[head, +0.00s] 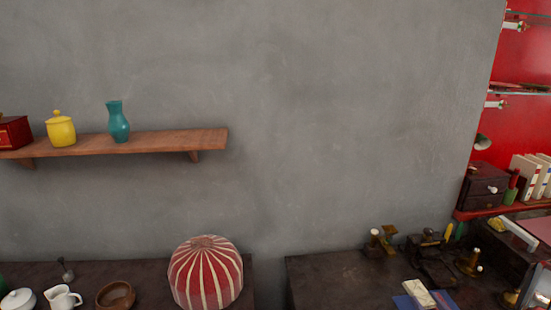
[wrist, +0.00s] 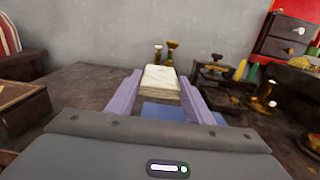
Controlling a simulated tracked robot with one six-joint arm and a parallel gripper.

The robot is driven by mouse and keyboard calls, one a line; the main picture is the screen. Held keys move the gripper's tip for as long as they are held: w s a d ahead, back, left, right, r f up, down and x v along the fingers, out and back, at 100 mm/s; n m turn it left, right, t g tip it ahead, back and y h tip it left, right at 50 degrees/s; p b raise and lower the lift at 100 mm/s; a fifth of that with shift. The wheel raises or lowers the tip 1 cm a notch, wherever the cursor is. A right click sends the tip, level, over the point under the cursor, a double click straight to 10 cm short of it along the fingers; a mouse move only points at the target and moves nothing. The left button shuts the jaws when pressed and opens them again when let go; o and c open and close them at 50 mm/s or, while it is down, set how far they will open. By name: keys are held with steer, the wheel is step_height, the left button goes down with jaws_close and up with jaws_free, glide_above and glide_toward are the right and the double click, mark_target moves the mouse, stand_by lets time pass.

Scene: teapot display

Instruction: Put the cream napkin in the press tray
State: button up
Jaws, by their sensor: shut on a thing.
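The cream napkin (wrist: 160,79) is a pale folded block between the two fingers of my gripper (wrist: 159,75) in the wrist view. The fingers are shut on its sides. It also shows in the head view (head: 418,292), over a flat blue thing (head: 442,299) on the dark table; whether they touch is unclear. The blue thing shows below the napkin in the wrist view (wrist: 165,113). A dark press-like device (wrist: 214,74) stands just right of the napkin, also in the head view (head: 432,264). I cannot make out its tray clearly.
Small brass-and-dark stands (wrist: 172,53) are behind the napkin. A brass stand (wrist: 260,101) is to the right, near a dark drawer box (wrist: 287,34). A brown box (wrist: 22,106) lies at left. The table's left part (head: 330,275) is bare.

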steer(key=a+n+y, duration=0.1)
steer(key=a+y, duration=0.1)
steer(key=a, duration=1)
steer(key=a+r+n+g+y, duration=0.1)
steer(key=a+n+y, duration=0.1)
steer(key=a, duration=1)
steer(key=a+r+n+g+y, duration=0.1)
steer(key=a+n+y, duration=0.1)
steer(key=a, duration=1)
steer(key=shift+w+a+r+y, duration=0.2)
steer(key=shift+w+a+y, duration=0.2)
steer(key=shift+y, duration=0.5)
steer(key=shift+d, duration=0.15)
steer(key=d+m+h, duration=0.1)
steer(key=d+h, duration=0.1)
steer(key=d, duration=1)
steer(key=d+f+m+t+h, duration=0.1)
steer(key=d+m+h, duration=0.1)
steer(key=d, duration=1)
steer(key=s+d+f+m+t+h, duration=0.1)
steer(key=d+m+h, duration=0.1)
steer(key=d, duration=1)
steer(key=shift+d+f+h, duration=0.25)
steer(key=shift+d+h, duration=0.05)
steer(key=shift+h, duration=0.6)
steer(key=shift+w+d, duration=0.15)
steer(key=shift+w, duration=0.15)
steer(key=shift+f, duration=0.1)
steer(key=shift+f, duration=2.9)
